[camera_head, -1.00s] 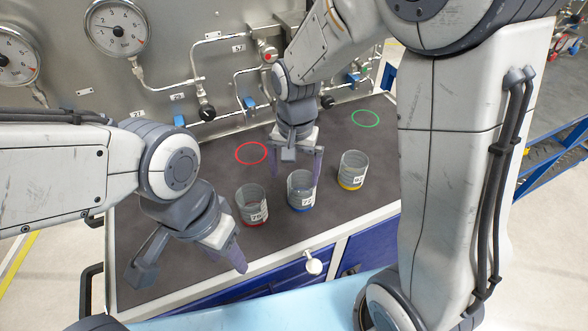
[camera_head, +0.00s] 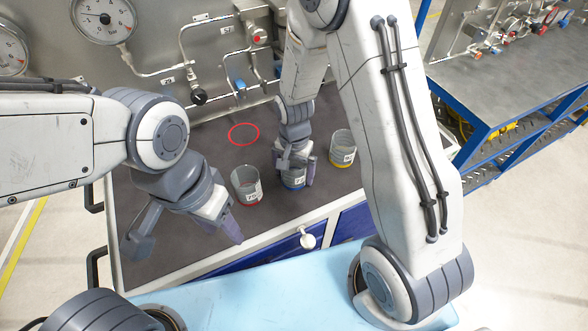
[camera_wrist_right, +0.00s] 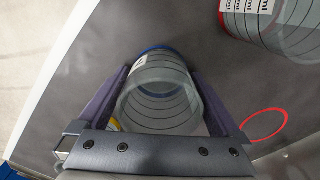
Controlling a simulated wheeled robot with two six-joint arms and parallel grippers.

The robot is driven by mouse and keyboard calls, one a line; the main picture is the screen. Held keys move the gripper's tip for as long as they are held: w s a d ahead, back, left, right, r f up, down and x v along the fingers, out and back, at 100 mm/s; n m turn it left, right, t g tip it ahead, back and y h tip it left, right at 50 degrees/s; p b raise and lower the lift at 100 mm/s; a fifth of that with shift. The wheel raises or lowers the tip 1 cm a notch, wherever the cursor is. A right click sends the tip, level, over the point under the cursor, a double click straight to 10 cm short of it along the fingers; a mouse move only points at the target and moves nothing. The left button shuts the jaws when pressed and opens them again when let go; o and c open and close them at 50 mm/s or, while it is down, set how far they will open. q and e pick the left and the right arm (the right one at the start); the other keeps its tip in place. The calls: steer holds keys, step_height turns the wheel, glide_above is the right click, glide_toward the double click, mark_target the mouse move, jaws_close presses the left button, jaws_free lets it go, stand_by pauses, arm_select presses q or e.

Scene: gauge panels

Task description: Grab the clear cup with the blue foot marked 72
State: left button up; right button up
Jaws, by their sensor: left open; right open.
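The clear cup with the blue foot (camera_head: 292,183) stands upright on the dark bench top, between two similar cups. Its white label is partly covered in the head view, so I cannot read the number surely. My right gripper (camera_head: 294,174) is open and lowered over this cup, with one finger on each side of it. In the right wrist view the cup (camera_wrist_right: 160,95) sits between the two purple fingers, and I cannot tell whether they touch it. My left gripper (camera_head: 184,238) is open and empty above the bench's front left.
A red-footed cup (camera_head: 245,187) stands close on the left, a yellow-footed cup (camera_head: 342,150) on the right. A red ring (camera_head: 244,145) is marked behind them. The gauge panel (camera_head: 155,50) rises at the back. The bench's left part is free.

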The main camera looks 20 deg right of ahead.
steer(key=shift+f, duration=0.15)
steer(key=c, duration=1.1)
